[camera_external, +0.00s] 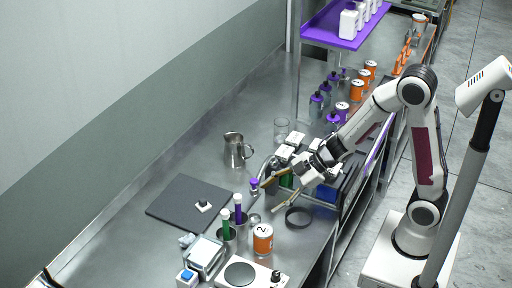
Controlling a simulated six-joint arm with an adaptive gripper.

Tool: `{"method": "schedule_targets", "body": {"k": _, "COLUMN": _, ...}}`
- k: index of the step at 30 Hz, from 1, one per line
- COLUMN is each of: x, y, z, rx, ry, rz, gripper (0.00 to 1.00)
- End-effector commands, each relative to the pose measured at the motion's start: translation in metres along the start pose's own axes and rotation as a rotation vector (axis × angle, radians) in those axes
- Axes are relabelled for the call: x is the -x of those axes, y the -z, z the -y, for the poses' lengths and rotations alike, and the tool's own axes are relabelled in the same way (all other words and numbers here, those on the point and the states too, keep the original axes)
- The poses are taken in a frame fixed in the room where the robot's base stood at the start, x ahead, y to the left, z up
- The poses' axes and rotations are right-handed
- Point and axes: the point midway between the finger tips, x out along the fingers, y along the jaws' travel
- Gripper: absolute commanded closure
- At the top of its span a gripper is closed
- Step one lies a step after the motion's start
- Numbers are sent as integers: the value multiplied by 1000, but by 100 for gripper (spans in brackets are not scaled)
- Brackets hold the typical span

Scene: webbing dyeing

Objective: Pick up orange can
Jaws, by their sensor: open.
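An orange can (263,239) with a white band and a black "2" stands upright near the front edge of the metal bench. My gripper (272,196) is above the bench, up and slightly right of this can in the picture. Its two fingers are spread apart with nothing between them, and it does not touch the can. More orange-and-white cans (357,91) stand farther back along the bench. Which can the task means cannot be told from the view.
A metal pitcher (235,150) and dark mat (190,204) are farther left.

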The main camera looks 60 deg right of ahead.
Motion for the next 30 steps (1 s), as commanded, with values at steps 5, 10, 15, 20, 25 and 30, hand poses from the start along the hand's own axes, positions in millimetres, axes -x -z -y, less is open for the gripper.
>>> {"method": "schedule_targets", "body": {"k": 5, "x": -12, "y": -1, "z": 17, "rx": 8, "ry": 100, "rz": -84, "gripper": 40}}
{"method": "schedule_targets", "body": {"k": 10, "x": -18, "y": -1, "z": 36, "rx": 4, "ry": 202, "rz": -172, "gripper": 40}}
{"method": "schedule_targets", "body": {"k": 15, "x": -16, "y": -1, "z": 55, "rx": -15, "ry": 306, "rz": -264, "gripper": 40}}
{"method": "schedule_targets", "body": {"k": 20, "x": -11, "y": 0, "z": 70, "rx": -36, "ry": 386, "rz": -338, "gripper": 40}}
{"method": "schedule_targets", "body": {"k": 25, "x": -7, "y": 1, "z": 77, "rx": -50, "ry": 429, "rz": -380, "gripper": 40}}
{"method": "schedule_targets", "body": {"k": 30, "x": -6, "y": 2, "z": 79, "rx": -52, "ry": 438, "rz": -389, "gripper": 40}}
